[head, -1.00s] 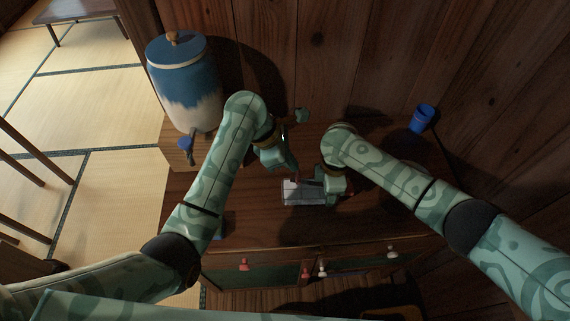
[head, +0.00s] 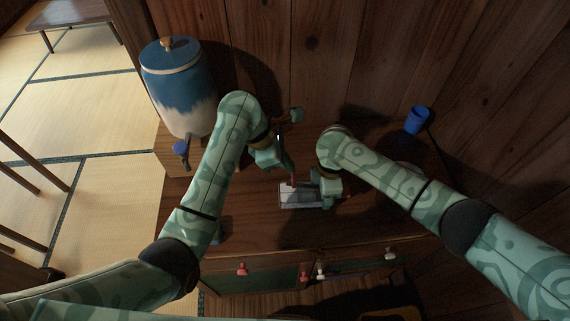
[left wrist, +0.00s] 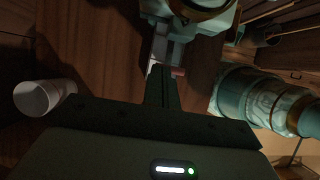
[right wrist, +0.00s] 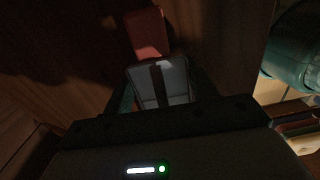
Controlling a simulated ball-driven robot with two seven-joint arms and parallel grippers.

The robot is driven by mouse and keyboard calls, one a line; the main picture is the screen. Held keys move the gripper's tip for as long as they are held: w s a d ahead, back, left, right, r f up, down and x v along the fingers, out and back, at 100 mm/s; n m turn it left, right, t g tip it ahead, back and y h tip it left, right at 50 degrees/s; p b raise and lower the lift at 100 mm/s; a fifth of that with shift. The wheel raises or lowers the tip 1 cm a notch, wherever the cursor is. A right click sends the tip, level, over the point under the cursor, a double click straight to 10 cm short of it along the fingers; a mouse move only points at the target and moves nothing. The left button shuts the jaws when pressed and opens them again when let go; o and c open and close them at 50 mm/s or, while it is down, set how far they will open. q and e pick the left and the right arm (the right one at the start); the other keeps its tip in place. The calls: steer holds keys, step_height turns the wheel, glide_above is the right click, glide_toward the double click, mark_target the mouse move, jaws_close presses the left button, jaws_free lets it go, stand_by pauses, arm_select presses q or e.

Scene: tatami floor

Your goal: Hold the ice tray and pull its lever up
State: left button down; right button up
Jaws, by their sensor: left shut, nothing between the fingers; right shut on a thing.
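The ice tray (head: 297,197) is a small grey tray on the dark wooden cabinet top. It also shows in the left wrist view (left wrist: 165,50) and the right wrist view (right wrist: 176,88). Its lever has a red end (head: 292,182), which appears as a red block in the right wrist view (right wrist: 147,33). My right gripper (head: 322,188) is shut on the tray's right end. My left gripper (head: 289,174) is shut and empty, its fingertips close by the lever's red end. I cannot tell whether they touch. The lever's exact angle is unclear.
A blue and white dispenser (head: 180,90) with a tap stands at the left. A blue cup (head: 417,120) stands at the back right near the wooden wall. Drawers with red and white knobs are below the cabinet's front edge. A white cup (left wrist: 38,97) shows in the left wrist view.

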arm_select(q)
steer(key=s+a+r, duration=0.1)
steer(key=a+r, duration=0.1)
steer(key=a, duration=0.5)
steer(key=a+r, duration=0.3)
steer(key=a, duration=0.4)
steer(key=d+f, duration=0.8)
steer(key=d, duration=0.4)
steer(key=shift+d+f, duration=0.2)
steer(key=shift+d, duration=0.05)
steer(key=shift+s, duration=0.1)
steer(key=shift+d+r, duration=0.8)
steer(key=shift+r, duration=0.45)
